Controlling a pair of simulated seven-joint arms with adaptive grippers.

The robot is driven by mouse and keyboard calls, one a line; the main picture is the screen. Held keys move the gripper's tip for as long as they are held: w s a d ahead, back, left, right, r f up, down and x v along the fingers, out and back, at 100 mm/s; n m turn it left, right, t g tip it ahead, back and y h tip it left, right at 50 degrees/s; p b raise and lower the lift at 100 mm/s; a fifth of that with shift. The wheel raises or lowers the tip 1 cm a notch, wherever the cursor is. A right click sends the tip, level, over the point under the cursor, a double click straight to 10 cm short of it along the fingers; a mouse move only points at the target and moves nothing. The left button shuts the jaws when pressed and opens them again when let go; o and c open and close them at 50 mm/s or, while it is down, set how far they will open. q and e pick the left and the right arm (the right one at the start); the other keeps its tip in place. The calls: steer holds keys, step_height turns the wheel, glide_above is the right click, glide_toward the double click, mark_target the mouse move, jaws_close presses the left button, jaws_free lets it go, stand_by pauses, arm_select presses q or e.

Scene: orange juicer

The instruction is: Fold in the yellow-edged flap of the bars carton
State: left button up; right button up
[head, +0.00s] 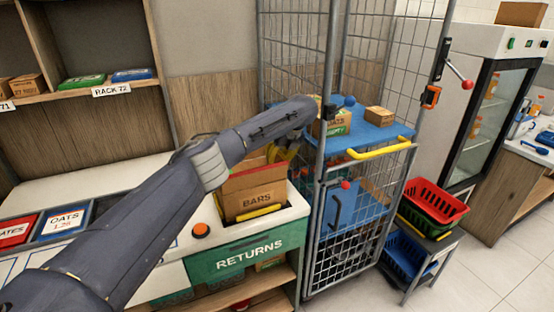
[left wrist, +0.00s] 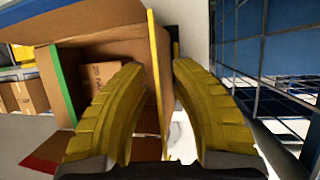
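The bars carton (head: 254,201) is a brown box marked BARS, standing in the returns counter's opening with flaps up. In the left wrist view its open inside shows, with a smaller brown box (left wrist: 103,76) in it. The yellow-edged flap (left wrist: 153,60) stands up between my left gripper's fingers (left wrist: 162,70). The fingers are yellow, ribbed and spread apart; I cannot tell whether either touches the flap. In the head view the left gripper (head: 284,154) is partly hidden by its own wrist, at the carton's back right. My right gripper is not in view.
A wire cage trolley (head: 362,245) stands close on the right, with a blue shelf (head: 372,136) and a yellow handle. An orange button (head: 200,230) is on the counter left of the carton. Red and blue baskets (head: 436,200) stand further right.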

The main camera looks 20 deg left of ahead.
arm_select(q)
jaws_close()
stand_by(0.5)
steer(key=shift+s+a+f+n+t+h, duration=0.1)
steer(key=shift+s+a+n+t+h, duration=0.15)
steer(key=shift+t+h, duration=0.5)
steer(key=shift+s+a+r+n+t+h, duration=0.1)
steer(key=shift+a+n+t+h, duration=0.1)
steer(key=shift+t+h, duration=0.55)
steer(key=shift+s+a+f+n+t+h, duration=0.15)
steer(key=shift+s+n+t+h, duration=0.1)
steer(key=shift+t+h, duration=0.5)
steer(key=shift+h, duration=0.25)
